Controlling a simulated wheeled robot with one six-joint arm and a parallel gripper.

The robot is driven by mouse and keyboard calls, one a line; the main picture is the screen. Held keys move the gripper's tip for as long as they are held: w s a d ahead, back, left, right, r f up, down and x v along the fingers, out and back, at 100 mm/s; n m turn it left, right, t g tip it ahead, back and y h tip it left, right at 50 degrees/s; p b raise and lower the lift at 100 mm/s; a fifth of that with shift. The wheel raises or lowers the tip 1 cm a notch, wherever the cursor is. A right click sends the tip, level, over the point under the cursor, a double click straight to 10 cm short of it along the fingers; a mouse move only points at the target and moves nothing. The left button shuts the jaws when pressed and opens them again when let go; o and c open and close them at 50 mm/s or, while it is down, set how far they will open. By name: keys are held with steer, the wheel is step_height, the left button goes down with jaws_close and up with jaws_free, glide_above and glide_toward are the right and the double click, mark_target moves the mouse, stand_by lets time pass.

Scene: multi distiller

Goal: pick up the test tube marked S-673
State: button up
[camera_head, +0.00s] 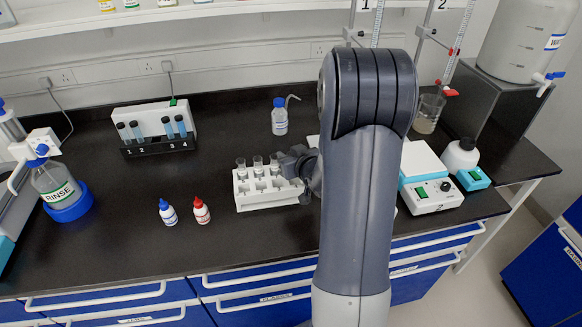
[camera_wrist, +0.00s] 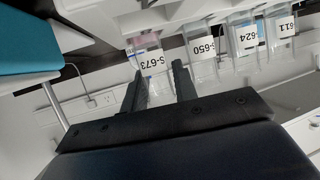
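The test tube marked S-673 (camera_wrist: 151,58) is clear with a white label. It stands at the left end of the row in the wrist view. My gripper (camera_wrist: 160,68) is open, with its two dark fingertips at the lower part of this tube, one on each side in the picture. I cannot tell whether they touch it. Tubes marked S-650 (camera_wrist: 203,47), S-624 (camera_wrist: 246,38) and one ending in 611 (camera_wrist: 281,27) stand beside it. In the head view, the white rack (camera_head: 268,200) holds the tubes, and my gripper (camera_head: 297,163) is at its right end, partly hidden by my arm.
Two small dropper bottles, blue-capped (camera_head: 168,212) and red-capped (camera_head: 201,211), stand left of the rack. A wash bottle (camera_head: 279,119) stands behind it. A balance-like device (camera_head: 428,190) is to the right. The bench front left is clear.

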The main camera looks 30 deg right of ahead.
steer(key=shift+w+f, duration=0.15)
steer(key=shift+w, duration=0.1)
steer(key=shift+c, duration=0.2)
jaws_close()
